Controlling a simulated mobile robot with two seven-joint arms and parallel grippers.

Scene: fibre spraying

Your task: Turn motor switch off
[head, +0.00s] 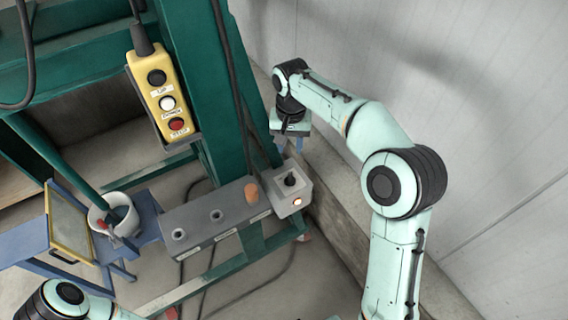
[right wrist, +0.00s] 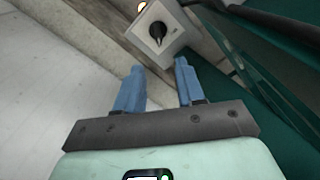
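The motor switch is a black rotary knob (head: 290,180) on a light grey box (head: 284,200), with a lit lamp (head: 297,202) on the box's front face. In the right wrist view the knob (right wrist: 158,30) lies ahead of the fingertips, and the lamp (right wrist: 142,7) glows at the top edge. My right gripper (head: 292,150) is above and behind the box in the head view. Its blue fingers (right wrist: 157,75) are apart with nothing between them, and they do not touch the knob. My left gripper is out of view; only part of my left arm shows at the bottom left.
A yellow pendant control (head: 163,95) hangs on the green frame (head: 207,80). A grey panel (head: 215,215) with an orange knob (head: 251,193) sits left of the switch box. A white bucket (head: 113,212) stands at left. The wall (head: 480,120) is on the right.

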